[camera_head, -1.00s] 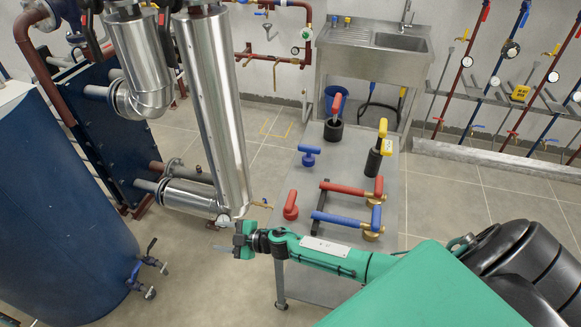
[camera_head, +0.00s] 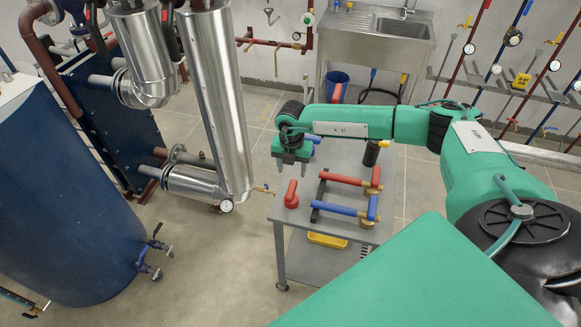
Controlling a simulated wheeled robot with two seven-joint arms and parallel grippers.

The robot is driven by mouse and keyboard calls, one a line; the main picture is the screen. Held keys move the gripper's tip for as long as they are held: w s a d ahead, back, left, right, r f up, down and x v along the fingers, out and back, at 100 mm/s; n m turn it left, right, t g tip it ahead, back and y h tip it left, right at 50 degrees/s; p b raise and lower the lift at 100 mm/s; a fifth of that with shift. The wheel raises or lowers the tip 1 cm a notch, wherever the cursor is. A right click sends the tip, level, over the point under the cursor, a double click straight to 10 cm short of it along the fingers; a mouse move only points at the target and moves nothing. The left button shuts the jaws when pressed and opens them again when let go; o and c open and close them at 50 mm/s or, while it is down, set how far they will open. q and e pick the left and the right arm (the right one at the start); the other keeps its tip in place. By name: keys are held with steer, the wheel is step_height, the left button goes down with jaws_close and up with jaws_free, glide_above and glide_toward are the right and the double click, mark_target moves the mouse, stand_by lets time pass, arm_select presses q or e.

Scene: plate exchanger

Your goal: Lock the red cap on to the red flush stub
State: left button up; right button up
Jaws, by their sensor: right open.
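The red cap (camera_head: 291,195), with a bent handle, stands on the left side of the grey cart top (camera_head: 338,232). My right gripper (camera_head: 291,163) points down above the cart, beyond the red cap in the picture. Its two fingers are apart with nothing seen between them. It covers much of the blue cap, of which a small blue part (camera_head: 314,139) shows. I cannot make out a red flush stub for certain among the pipes at the left. My left gripper is not in view.
Red (camera_head: 350,179) and blue (camera_head: 338,209) hose pieces with brass ends lie on a rack right of the cap. A yellow tray (camera_head: 327,240) sits on the lower shelf. Insulated silver pipes (camera_head: 215,100), a small brass valve (camera_head: 264,190) and a blue tank (camera_head: 70,190) stand left.

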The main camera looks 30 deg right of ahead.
mark_target(291, 188)
step_height(291, 188, down, 10)
steer(key=b, duration=0.6)
steer(key=shift+a, duration=0.1)
steer(key=shift+c, duration=0.4)
jaws_close()
steer(key=shift+r, duration=0.15)
step_height(291, 188, up, 10)
steer(key=p, duration=0.6)
